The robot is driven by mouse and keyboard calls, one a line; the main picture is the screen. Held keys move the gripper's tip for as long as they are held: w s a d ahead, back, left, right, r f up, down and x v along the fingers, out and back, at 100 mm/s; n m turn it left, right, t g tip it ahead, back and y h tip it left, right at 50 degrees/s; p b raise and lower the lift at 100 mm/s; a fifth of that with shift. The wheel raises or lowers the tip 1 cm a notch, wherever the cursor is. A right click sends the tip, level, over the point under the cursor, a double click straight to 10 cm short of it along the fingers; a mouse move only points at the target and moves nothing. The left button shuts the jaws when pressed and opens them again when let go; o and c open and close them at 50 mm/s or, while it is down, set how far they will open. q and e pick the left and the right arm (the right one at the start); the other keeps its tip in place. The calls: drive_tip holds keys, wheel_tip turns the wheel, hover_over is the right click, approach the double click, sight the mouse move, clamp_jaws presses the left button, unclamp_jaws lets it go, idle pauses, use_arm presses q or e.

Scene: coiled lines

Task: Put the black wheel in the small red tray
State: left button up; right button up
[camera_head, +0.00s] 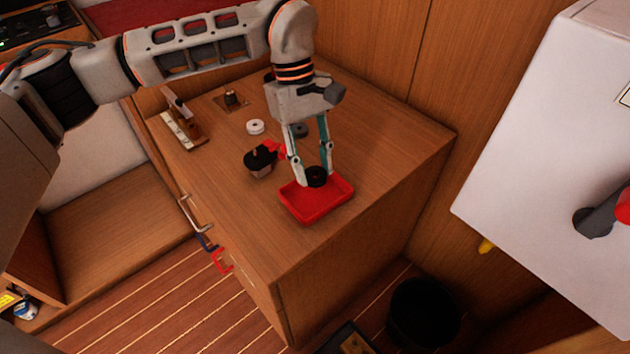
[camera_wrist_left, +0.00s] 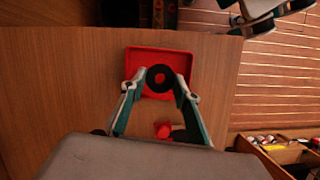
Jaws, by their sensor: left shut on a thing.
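The black wheel (camera_head: 316,177) is a dark ring with a hole in its middle. My left gripper (camera_head: 314,180) is shut on it, with the fingers pointing down. The small red tray (camera_head: 328,207) lies on the wooden cabinet top. The wheel is over the tray's far part in the head view; whether it touches the tray floor I cannot tell. In the left wrist view the wheel (camera_wrist_left: 160,78) sits between the fingertips (camera_wrist_left: 160,84), with the red tray (camera_wrist_left: 142,60) behind it.
A black-topped pot with a red part (camera_head: 260,161) stands left of the tray. A white ring (camera_head: 255,127) and a dark grey ring (camera_head: 299,130) lie farther back. A wooden stand (camera_head: 182,125) is at the left edge. The cabinet top (camera_head: 395,135) right of the tray is clear.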

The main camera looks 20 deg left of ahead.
sight(312, 175)
use_arm(q)
drive_tip(key=shift+f, duration=0.55)
wheel_tip(312, 175, down, 4)
drive_tip(key=shift+f+b, duration=0.15)
drive_tip(key=shift+b, duration=0.35)
use_arm(e)
drive_tip(key=shift+w+a+r+y, duration=0.3)
drive_tip(key=shift+w+a+r, duration=0.2)
drive_tip(key=shift+a+r, duration=0.25)
drive_tip(key=shift+f, duration=0.15)
use_arm(q)
drive_tip(key=o, duration=1.1)
drive_tip(key=shift+f, duration=0.1)
use_arm(e)
drive_tip(key=shift+s+d+f, duration=0.1)
drive_tip(key=shift+f, duration=0.05)
